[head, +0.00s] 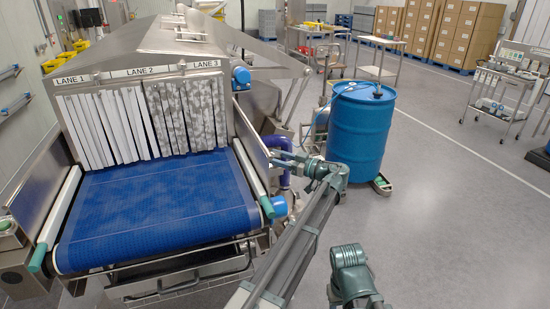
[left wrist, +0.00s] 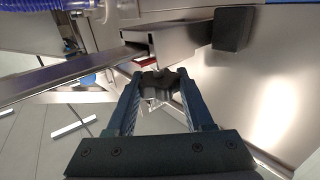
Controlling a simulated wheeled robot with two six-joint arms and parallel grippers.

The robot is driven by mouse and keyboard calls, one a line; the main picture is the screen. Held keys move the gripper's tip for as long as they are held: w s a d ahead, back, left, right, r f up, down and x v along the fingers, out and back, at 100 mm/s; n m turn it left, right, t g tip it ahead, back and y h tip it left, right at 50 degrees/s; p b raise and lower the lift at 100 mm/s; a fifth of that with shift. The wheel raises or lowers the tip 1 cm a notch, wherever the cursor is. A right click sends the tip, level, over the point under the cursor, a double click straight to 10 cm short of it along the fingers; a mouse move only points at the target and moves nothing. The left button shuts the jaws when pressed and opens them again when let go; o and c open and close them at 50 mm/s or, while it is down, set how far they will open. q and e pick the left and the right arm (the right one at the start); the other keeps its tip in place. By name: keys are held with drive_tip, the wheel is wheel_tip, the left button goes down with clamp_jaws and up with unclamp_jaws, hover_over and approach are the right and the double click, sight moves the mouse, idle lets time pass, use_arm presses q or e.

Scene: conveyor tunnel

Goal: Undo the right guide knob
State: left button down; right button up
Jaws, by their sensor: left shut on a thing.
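The right guide knob (left wrist: 160,84) is a dark, lobed knob below a metal bracket in the left wrist view. My left gripper (left wrist: 160,92) has one finger on each side of it and is shut on it. In the head view my left gripper (head: 278,156) reaches the outer right side of the conveyor. The knob cannot be made out there. The right guide rail (head: 250,168) runs along the right edge of the blue belt (head: 160,200). Part of my right arm shows at the bottom of the head view, but its gripper is out of view.
The tunnel mouth has strip curtains (head: 145,118) under lane labels. A blue drum (head: 358,132) stands close behind and right of my left arm. In the left wrist view a metal bar (left wrist: 65,78) and a dark block (left wrist: 232,28) are near the knob. Open floor lies right.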

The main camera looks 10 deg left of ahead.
use_arm(q)
drive_tip(key=n+g, duration=0.2)
drive_tip(key=g, duration=0.1)
drive_tip(key=n+g, duration=0.1)
drive_tip(key=shift+w+g+y, duration=0.25)
drive_tip(key=shift+g+y, duration=0.05)
drive_tip(key=shift+s+n+g, duration=0.15)
drive_tip(key=shift+n+g, duration=0.65)
drive_tip(key=shift+g, duration=0.8)
drive_tip(key=shift+c, duration=1.4)
unclamp_jaws()
